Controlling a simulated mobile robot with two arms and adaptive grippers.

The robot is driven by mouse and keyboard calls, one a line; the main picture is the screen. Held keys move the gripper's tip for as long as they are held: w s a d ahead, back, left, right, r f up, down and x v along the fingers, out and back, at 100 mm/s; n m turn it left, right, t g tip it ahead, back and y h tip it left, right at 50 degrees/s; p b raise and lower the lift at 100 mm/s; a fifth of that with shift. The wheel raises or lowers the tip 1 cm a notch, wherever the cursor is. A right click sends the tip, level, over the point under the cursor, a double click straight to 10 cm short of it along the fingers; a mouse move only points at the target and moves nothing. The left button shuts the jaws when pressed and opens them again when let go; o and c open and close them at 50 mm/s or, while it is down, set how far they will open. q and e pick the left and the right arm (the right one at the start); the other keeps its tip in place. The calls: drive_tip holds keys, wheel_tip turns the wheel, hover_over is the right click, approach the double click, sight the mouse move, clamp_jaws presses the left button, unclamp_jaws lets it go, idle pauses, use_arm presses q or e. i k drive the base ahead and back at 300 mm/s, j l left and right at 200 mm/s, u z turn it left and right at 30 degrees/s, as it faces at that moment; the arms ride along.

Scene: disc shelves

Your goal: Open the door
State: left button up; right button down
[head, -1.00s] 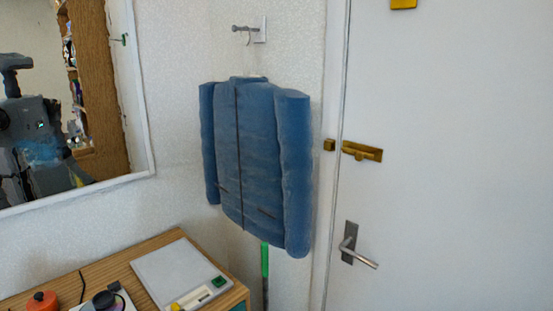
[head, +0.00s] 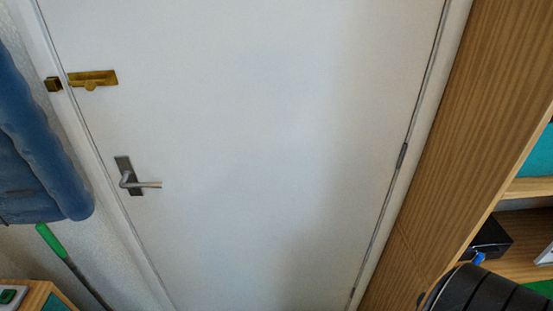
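The white door (head: 250,130) fills the middle of the head view and looks shut in its frame. A silver lever handle (head: 140,185) on a dark plate sits near its left edge and points right, about level. Above it is a brass slide bolt (head: 93,80). Its brass keeper (head: 53,84) is on the frame to the left. A gap shows between the bolt's plate and the keeper; I cannot tell surely whether the bolt is drawn. A hinge (head: 402,155) shows on the door's right edge. Neither of my grippers is in view.
A blue jacket (head: 35,150) hangs at the left, beside the door frame. Below it are a green-handled pole (head: 50,240) and a wooden cabinet corner (head: 35,292). A wooden shelf unit (head: 455,130) stands close on the right, with a black box (head: 488,240) and dark ribbed object (head: 485,292).

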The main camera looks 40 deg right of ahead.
sight(274, 132)
drive_tip(key=z, duration=1)
